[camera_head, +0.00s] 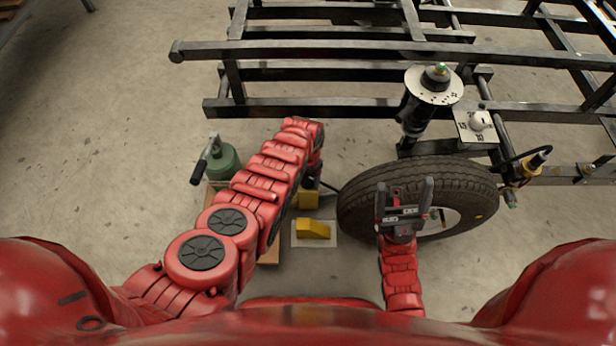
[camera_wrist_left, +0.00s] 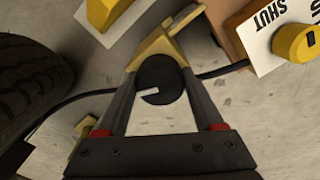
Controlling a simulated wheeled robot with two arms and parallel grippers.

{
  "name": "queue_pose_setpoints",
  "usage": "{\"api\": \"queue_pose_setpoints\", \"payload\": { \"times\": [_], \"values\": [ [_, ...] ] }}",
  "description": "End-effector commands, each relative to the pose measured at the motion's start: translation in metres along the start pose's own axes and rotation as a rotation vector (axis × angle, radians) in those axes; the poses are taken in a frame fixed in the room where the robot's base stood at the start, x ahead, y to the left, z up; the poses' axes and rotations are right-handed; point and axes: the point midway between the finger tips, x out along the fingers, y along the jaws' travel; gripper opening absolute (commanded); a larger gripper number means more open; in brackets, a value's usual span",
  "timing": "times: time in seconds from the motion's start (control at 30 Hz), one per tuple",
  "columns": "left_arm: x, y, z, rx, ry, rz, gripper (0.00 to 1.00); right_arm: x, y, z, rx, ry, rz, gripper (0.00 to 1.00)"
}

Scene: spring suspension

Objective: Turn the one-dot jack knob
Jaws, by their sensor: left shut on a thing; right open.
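A round black knob (camera_wrist_left: 157,76) with a pale slot-like mark sits on a yellow body (camera_wrist_left: 174,38) in the left wrist view. My left gripper (camera_wrist_left: 163,88) has its fingers closed on either side of this knob. I cannot make out a dot on it. In the head view my left forearm hides most of the knob and the fingers; a yellow body (camera_head: 308,198) shows beside the wrist. My right gripper (camera_head: 404,190) is open and empty above the tyre (camera_head: 365,205).
A yellow knob (camera_wrist_left: 294,42) is on a white plate reading "SHUT" (camera_wrist_left: 266,46). A yellow block (camera_head: 313,229) sits on another white plate. A green cylinder (camera_head: 224,160) stands left of my left arm. A black frame (camera_head: 300,110) spans the back.

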Motion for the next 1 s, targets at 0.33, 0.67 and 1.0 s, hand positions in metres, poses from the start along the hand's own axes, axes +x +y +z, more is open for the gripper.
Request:
{"api": "queue_pose_setpoints", "payload": {
  "times": [0.33,0.67,1.0],
  "values": [
    [0.0006,0.0003,0.0012,-0.326,-0.004,0.0,0.13,0.0002,0.0001,-0.0001,0.0,0.0,0.001,0.77],
    [0.0008,0.0012,0.0013,-0.639,-0.005,0.0,0.13,0.0,0.0,-0.0001,0.0,0.0,0.0,0.77],
    [0.0001,0.0013,0.0,-0.962,-0.003,0.0,0.13,-0.0005,-0.0004,0.0,0.001,0.001,-0.001,0.77]
  ]
}}
